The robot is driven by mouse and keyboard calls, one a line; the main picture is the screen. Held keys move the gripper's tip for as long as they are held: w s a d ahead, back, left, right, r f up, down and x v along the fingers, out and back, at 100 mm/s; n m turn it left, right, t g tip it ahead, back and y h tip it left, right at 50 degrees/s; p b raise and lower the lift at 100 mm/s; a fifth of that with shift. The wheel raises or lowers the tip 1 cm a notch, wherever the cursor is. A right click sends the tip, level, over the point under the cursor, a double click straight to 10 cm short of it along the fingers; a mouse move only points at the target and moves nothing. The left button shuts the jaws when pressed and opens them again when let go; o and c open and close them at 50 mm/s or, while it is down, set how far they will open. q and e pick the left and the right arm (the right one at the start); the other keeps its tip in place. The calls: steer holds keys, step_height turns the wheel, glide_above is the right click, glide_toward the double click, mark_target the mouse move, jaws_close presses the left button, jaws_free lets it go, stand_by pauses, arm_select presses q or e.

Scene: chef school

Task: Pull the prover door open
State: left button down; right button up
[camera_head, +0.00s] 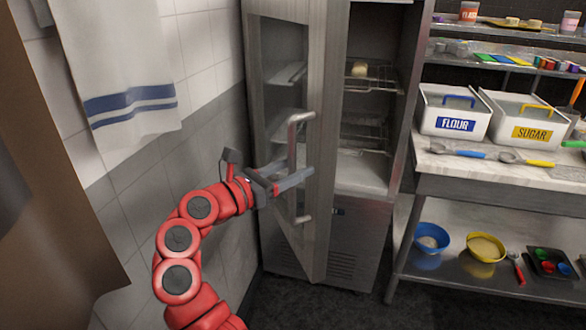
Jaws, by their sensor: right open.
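The prover (345,258) is a tall steel cabinet in the middle of the head view. Its glass-paned door (323,170) stands partly open, swung out toward the left, and the shelves inside show on its right. The door has a vertical bar handle (292,140) on its front face. My right gripper (288,177), on the red arm, is open at the middle of the handle. Its fingers overlap the bar in the picture; I cannot tell whether they touch it. My left gripper is not in view.
A wire rack (371,82) inside the prover holds a small pale item. A tiled wall (205,55) with a hanging towel (115,60) is close on the left. A steel counter (490,190) with flour (453,112) and sugar (527,118) bins stands right. Dark floor lies in front.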

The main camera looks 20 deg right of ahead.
steer(key=b+v, duration=0.1)
steer(key=v, duration=0.6)
steer(key=shift+a, duration=0.25)
steer(key=shift+s, duration=0.1)
